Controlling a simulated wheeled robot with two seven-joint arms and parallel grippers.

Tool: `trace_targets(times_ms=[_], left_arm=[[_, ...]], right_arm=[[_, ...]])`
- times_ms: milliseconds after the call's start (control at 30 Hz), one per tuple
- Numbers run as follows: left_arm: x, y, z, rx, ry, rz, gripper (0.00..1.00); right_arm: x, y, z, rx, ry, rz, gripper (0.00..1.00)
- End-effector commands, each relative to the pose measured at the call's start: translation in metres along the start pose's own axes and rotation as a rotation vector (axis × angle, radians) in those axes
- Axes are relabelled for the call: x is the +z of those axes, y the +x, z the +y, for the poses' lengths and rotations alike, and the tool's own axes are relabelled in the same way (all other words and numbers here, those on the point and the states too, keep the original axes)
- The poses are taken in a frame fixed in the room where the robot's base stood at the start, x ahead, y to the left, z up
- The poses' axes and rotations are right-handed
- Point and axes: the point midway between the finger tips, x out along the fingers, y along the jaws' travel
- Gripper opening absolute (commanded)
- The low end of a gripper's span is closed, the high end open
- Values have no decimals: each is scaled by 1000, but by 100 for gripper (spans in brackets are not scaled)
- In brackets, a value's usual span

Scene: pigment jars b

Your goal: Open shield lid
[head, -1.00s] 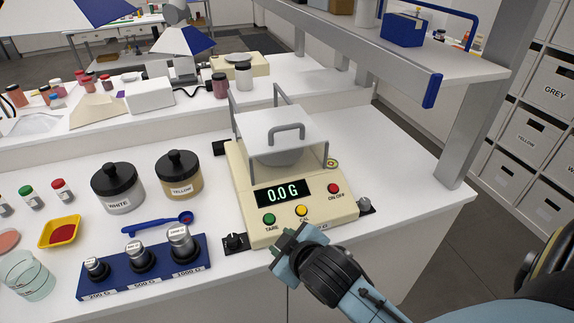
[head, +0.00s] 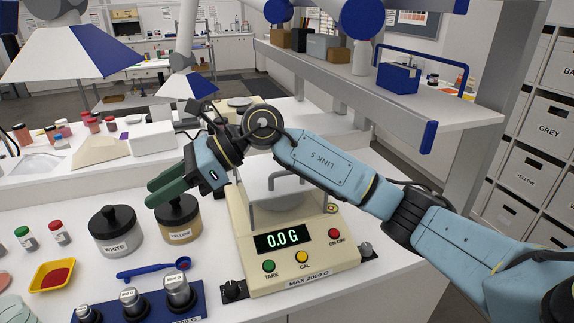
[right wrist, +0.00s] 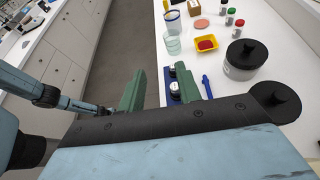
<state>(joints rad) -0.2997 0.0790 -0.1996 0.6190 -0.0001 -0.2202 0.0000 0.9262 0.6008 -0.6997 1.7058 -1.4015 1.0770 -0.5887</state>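The cream balance (head: 290,275) stands on the white bench and its display reads 0.0 G. Its pale shield lid (head: 262,170) lies down over the weighing pan, with a grey loop handle (head: 287,178) on top. My right gripper (head: 150,192) has green fingers and points left, above and in front of the yellow-labelled jar, away from the lid handle. In the right wrist view its fingers (right wrist: 160,88) are apart with nothing between them. My left gripper is not in view.
Left of the balance stand the white-labelled jar (head: 116,232) and the yellow-labelled jar (head: 180,220). A blue spoon (head: 140,271), a yellow tray (head: 35,276) and a blue weight stand (head: 190,308) lie in front. A grey shelf (head: 350,80) overhangs the back right.

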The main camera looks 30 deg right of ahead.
Motion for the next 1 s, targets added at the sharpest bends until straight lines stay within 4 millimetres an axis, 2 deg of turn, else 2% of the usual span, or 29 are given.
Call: trace_targets(times_ms=[33, 100, 167, 233, 300, 400, 500, 600, 667, 767, 1000], left_arm=[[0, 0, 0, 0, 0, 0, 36], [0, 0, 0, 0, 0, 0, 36], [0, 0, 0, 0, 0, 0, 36], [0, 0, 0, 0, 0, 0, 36], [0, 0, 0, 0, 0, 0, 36], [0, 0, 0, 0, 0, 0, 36], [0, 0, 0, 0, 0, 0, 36], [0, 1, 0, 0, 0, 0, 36], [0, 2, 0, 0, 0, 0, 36], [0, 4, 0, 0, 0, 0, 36], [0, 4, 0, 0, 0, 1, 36]], right_arm=[[-8, -20, -16, -36, -78, 149, 34], [-23, -52, -36, -78, -153, 359, 34], [-32, -86, -52, -115, -192, 531, 34], [-39, -128, -65, -155, -209, 712, 34], [-42, -168, -73, -190, -203, 863, 34], [-42, -216, -77, -225, -173, 1023, 34], [-41, -246, -76, -243, -141, 1116, 34], [-42, -258, -75, -249, -124, 1159, 34], [-46, -259, -76, -250, -120, 1168, 34], [-59, -253, -78, -247, -118, 1167, 34], [-103, -234, -91, -244, -117, 1166, 34]])
